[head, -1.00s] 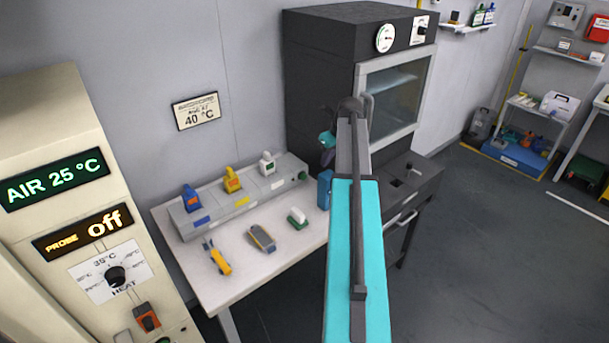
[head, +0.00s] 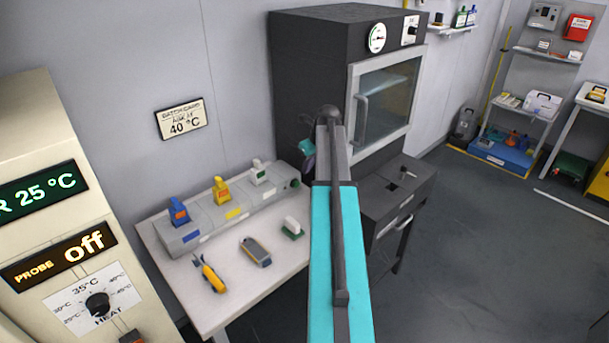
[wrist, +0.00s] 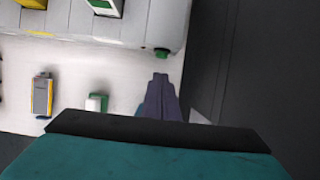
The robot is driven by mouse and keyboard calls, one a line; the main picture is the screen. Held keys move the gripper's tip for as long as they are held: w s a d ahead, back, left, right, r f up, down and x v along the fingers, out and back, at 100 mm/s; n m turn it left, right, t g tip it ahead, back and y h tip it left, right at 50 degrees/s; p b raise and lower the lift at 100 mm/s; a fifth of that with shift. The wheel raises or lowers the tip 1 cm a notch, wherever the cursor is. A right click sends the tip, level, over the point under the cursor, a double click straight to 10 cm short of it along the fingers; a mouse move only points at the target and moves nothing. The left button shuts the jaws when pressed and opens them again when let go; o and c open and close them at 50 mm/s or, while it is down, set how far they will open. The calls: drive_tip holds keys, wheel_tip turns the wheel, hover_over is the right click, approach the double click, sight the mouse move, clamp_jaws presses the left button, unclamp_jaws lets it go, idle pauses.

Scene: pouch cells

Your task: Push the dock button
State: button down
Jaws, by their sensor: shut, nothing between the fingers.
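The grey dock (head: 205,232) lies along the back of the white table. Its green button (head: 294,184) sits at the dock's right end, and shows near the top centre of the wrist view (wrist: 162,53). My gripper (wrist: 160,78) is shut and empty. In the wrist view its dark fingertips appear just below the button, with a small gap in the picture; I cannot tell their height or contact. In the head view my arm hides most of the gripper, and its dark end (head: 308,164) shows just right of the button.
Blue, yellow and white units stand in the dock. A yellow tool (head: 209,274), a grey-yellow meter (head: 256,251) and a green-white block (head: 292,228) lie on the table (head: 243,296). A dark oven (head: 312,75) stands close on the right.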

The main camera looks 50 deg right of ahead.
sight(296, 184)
drive_tip(key=shift+p+x, duration=1.4)
drive_tip(key=shift+x, duration=3.45)
